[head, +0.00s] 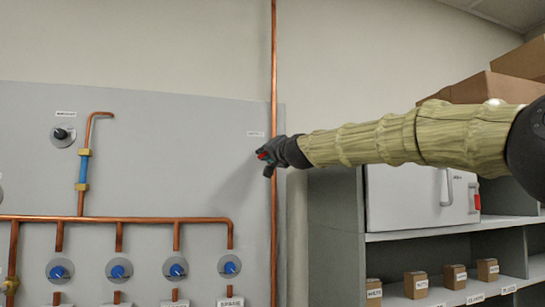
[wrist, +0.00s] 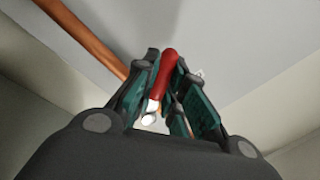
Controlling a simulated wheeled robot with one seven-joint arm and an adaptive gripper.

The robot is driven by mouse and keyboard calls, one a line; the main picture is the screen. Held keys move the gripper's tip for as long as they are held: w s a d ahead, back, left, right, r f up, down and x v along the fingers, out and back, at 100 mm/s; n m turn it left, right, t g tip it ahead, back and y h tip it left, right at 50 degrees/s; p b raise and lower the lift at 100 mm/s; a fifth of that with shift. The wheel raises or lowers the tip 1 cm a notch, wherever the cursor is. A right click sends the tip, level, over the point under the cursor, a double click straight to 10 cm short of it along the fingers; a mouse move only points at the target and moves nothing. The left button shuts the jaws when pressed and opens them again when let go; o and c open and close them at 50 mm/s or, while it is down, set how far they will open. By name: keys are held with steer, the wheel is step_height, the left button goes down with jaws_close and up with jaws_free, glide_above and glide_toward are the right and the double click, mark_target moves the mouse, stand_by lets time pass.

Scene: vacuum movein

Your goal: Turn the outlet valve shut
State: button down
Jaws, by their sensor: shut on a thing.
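The outlet valve's red handle (wrist: 167,66) sits between the two teal-lined fingers of my gripper (wrist: 166,72) in the wrist view. The fingers are shut on it. A white metal part (wrist: 148,118) shows below the handle, partly hidden by the fingers. In the head view my gripper (head: 268,159) is at the vertical copper pipe (head: 274,70), near the right edge of the grey panel. Only a small bit of the red handle (head: 262,154) shows there. The valve body is hidden behind my gripper, so I cannot tell how far the handle is turned.
Several blue-knobbed valves (head: 118,271) line the panel's lower part under a horizontal copper manifold (head: 130,219). A round gauge or knob (head: 63,135) is at the upper left. A grey shelf (head: 450,230) with a white cabinet (head: 405,200) and small boxes stands at right, below my arm.

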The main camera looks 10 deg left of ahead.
steer(key=m, duration=0.1)
steer(key=r+m, duration=0.1)
steer(key=m, duration=0.1)
steer(key=m+t+h, duration=0.1)
steer(key=shift+s+a+r+p, duration=0.1)
steer(key=shift+a+r+p, duration=0.15)
steer(key=shift+a+p, duration=0.1)
steer(key=shift+a+r+m+h+p, duration=0.1)
steer(key=shift+r+m+h+p, duration=0.2)
steer(key=shift+m, duration=1)
steer(key=shift+r+m+h+p, duration=0.2)
steer(key=shift+r+m+p, duration=0.15)
steer(key=shift+m, duration=0.95)
steer(key=shift+t, duration=0.3)
steer(key=c, duration=1.5)
jaws_free()
steer(key=shift+o, duration=0.2)
steer(key=shift+s, duration=0.15)
steer(key=v, duration=1.1)
steer(key=shift+s+d, duration=0.25)
steer(key=shift+s, duration=0.15)
